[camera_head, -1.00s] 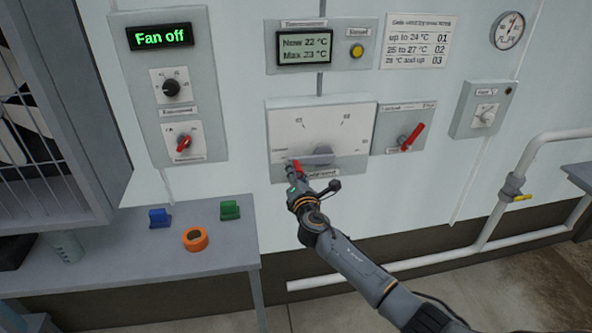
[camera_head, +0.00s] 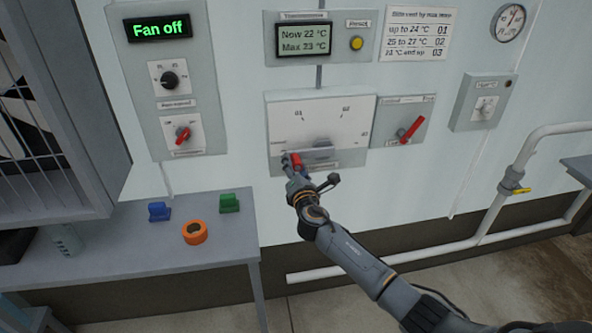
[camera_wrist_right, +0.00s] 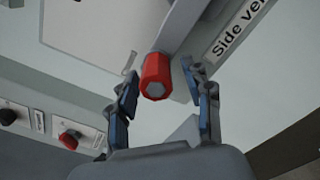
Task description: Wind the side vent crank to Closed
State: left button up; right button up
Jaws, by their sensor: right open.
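The side vent crank panel (camera_head: 345,118) is on the wall, with a scale marked 01, 02 and more along its arc. The crank's grey arm (camera_head: 316,153) lies along the lower part of the panel, and its red knob (camera_head: 296,162) is at the lower left, near the "Closed" end; the lettering is blurred. My right gripper (camera_head: 291,160) is at the knob. In the right wrist view the red knob (camera_wrist_right: 156,77) sits between the spread fingers of my right gripper (camera_wrist_right: 162,88), with gaps on both sides. My left gripper is out of view.
Right of the crank panel is a panel with a red lever (camera_head: 411,130). The fan panel (camera_head: 163,90) is at left. A grey bench (camera_head: 120,250) below holds a blue block, a green block and an orange roll. White pipes run at right.

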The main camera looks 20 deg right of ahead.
jog(key=v, duration=1.2)
jog(key=shift+d+f, duration=0.1)
jog(key=shift+f, duration=0.05)
jog(key=s+d+f+m+g+y, duration=0.1)
jog(key=s+f+m+g, duration=0.2)
jog(key=f, duration=0.9)
jog(key=s+d+f+m+g, duration=0.1)
jog(key=s+f+m+g, duration=0.15)
jog(key=f, duration=0.85)
jog(key=s+f+m+g+y, duration=0.1)
jog(key=s+f+m+g, duration=0.1)
jog(key=s+f, duration=0.5)
jog(key=s+f+m+g, duration=0.25)
jog(key=s+f, duration=0.25)
jog(key=f, duration=0.4)
jog(key=s+a+f+m+g, duration=0.2)
jog(key=s+f+m, duration=0.2)
jog(key=s, duration=0.7)
jog(key=s+a+f+m+g+y, duration=0.1)
jog(key=s+a+f+m+g, duration=0.1)
jog(key=s+f+m, duration=0.2)
jog(key=s+a+f+m+g+y, duration=0.1)
jog(key=s+f+m, duration=0.3)
jog(key=s+f, duration=0.5)
jog(key=s+a+g, duration=0.1)
jog(key=s, duration=1)
jog(key=shift+s+f, duration=0.2)
jog(key=shift+s, duration=0.05)
jog(key=shift+a, duration=0.15)
